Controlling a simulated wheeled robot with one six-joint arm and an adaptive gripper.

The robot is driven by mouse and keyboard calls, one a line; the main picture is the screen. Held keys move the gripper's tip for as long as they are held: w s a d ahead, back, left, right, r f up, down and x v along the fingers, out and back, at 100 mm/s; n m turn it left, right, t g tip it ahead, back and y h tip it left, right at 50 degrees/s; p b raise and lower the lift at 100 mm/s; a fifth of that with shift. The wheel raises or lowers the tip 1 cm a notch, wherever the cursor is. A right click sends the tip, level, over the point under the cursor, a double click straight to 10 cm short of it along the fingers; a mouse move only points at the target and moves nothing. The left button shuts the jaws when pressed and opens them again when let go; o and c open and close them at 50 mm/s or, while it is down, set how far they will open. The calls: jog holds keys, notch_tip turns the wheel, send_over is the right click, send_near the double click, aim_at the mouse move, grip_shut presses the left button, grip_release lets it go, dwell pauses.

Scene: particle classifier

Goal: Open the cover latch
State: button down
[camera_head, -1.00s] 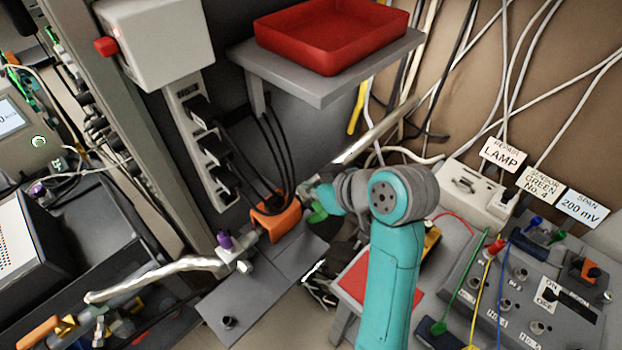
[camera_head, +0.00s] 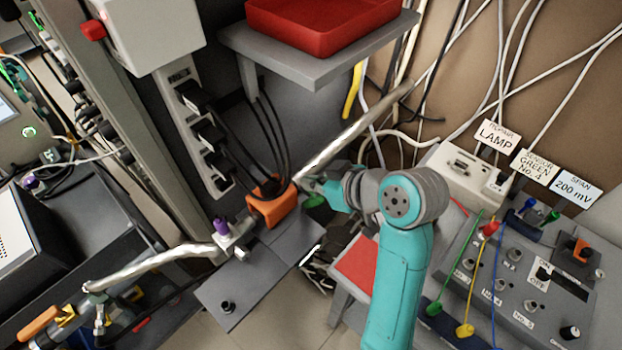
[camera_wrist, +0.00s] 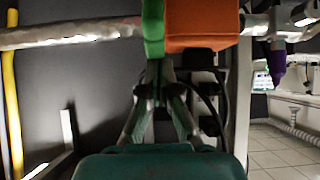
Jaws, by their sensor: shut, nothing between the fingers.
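An orange block (camera_head: 271,204) sits on the metal pipe line above a grey plate (camera_head: 240,295). In the wrist view the orange block (camera_wrist: 203,26) fills the top middle, with a green strip (camera_wrist: 153,28) along its left side. I take this block and strip to be the cover and its latch, but cannot be sure. My gripper (camera_wrist: 160,72) is shut and empty, its fingertips just below the green strip; I cannot tell whether they touch it. In the head view my gripper (camera_head: 316,186) is at the right of the orange block, partly hidden by my teal arm.
A shelf (camera_head: 325,60) with a red tray (camera_head: 325,27) overhangs behind the block. A power strip (camera_head: 195,130) with black cables stands behind left. A purple-topped valve (camera_head: 220,227) is left of the block. A control panel with cables (camera_head: 530,290) is at the right.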

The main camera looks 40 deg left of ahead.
aim_at(322, 204)
jog(key=shift+d, duration=0.15)
jog(key=d+f+y, duration=0.1)
jog(key=d+y, duration=0.1)
jog(key=d+f+y, duration=0.1)
jog(key=d+y, duration=0.1)
jog(key=y, duration=0.1)
jog(key=d+f+y, duration=0.2)
jog(key=y, duration=0.1)
jog(key=shift+s+f+t, duration=0.1)
jog(key=shift+s+t, duration=0.15)
jog(key=shift+t, duration=0.05)
jog(key=shift+d+f+y, duration=0.3)
jog(key=shift+d+f, duration=0.2)
jog(key=shift+f, duration=0.1)
jog(key=shift+d+f, duration=0.2)
jog(key=shift+f, duration=0.25)
jog(key=shift+s+f, duration=0.1)
jog(key=shift+f, duration=0.15)
